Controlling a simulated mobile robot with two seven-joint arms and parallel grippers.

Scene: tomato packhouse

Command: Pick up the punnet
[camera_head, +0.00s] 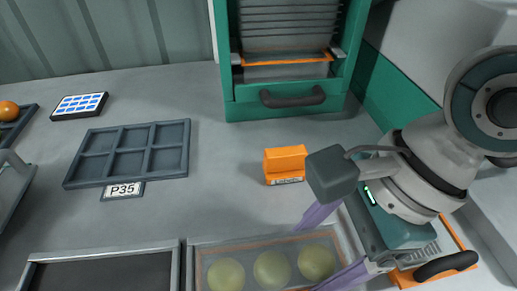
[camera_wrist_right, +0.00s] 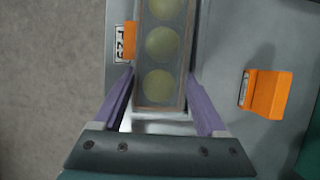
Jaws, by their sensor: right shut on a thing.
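The punnet (camera_head: 240,243) is a long, clear-walled tray with three pale yellow-green round fruits in a row, at the bottom middle of the head view. It also shows in the right wrist view (camera_wrist_right: 160,103), lying lengthwise between my fingers. My right gripper (camera_head: 308,260) has purple fingers, one on each long side of the punnet, and is shut on it; in the wrist view the right gripper (camera_wrist_right: 160,75) spans its near part. I cannot tell whether the punnet is clear of the surface. My left gripper is not in view.
An orange block (camera_head: 285,160) with a label stands just beyond the punnet. A dark compartment tray (camera_head: 130,153) with a P35 tag lies left. A green cabinet (camera_head: 290,105) with a dark handle stands behind. A dark-bottomed tray (camera_head: 100,252) lies left of the punnet. The grey worktop between is clear.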

